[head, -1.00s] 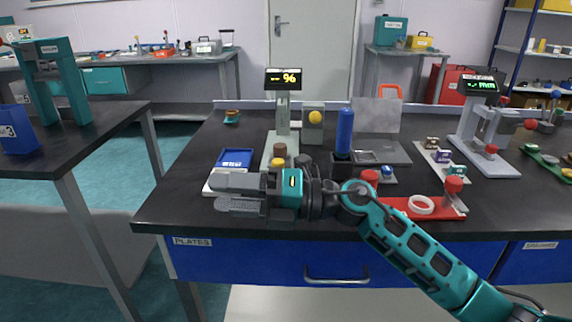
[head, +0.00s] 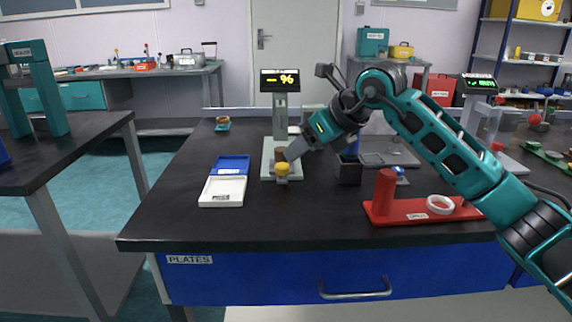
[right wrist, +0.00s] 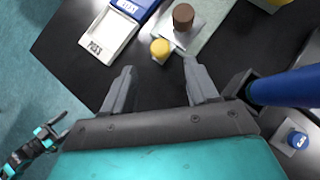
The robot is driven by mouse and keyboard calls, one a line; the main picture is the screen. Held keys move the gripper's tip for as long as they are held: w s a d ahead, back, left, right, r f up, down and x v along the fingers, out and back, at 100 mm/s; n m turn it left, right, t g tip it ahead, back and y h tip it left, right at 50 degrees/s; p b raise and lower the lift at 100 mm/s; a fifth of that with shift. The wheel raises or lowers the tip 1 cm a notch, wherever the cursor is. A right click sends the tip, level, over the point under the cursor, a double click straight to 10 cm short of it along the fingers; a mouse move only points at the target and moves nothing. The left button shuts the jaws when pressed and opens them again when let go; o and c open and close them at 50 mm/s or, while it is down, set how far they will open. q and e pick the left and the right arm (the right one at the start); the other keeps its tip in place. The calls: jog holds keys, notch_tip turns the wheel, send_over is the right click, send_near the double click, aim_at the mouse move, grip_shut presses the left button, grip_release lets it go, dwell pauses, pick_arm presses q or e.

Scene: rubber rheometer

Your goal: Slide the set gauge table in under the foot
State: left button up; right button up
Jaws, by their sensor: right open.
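The knob also shows in the right wrist view (right wrist: 160,47). The foot is not clearly visible. My right gripper (head: 292,145) is open and empty, pointing at the knob; in the right wrist view the knob lies just beyond and between the fingertips (right wrist: 158,68). My left gripper (right wrist: 60,125) shows small at lower left, fingers apart.
A blue-and-white tray (head: 222,192) lies left of the gauge. A dark holder (head: 348,172) with a blue cylinder (right wrist: 285,88) stands to the right. A red board (head: 410,215) with a red post and white ring lies front right. The front middle of the bench is clear.

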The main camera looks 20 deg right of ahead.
aim_at(282, 164)
jog(key=b+x, duration=0.1)
jog(key=x, duration=0.7)
jog(key=shift+r, duration=0.1)
jog(key=shift+c, duration=0.2)
grip_shut()
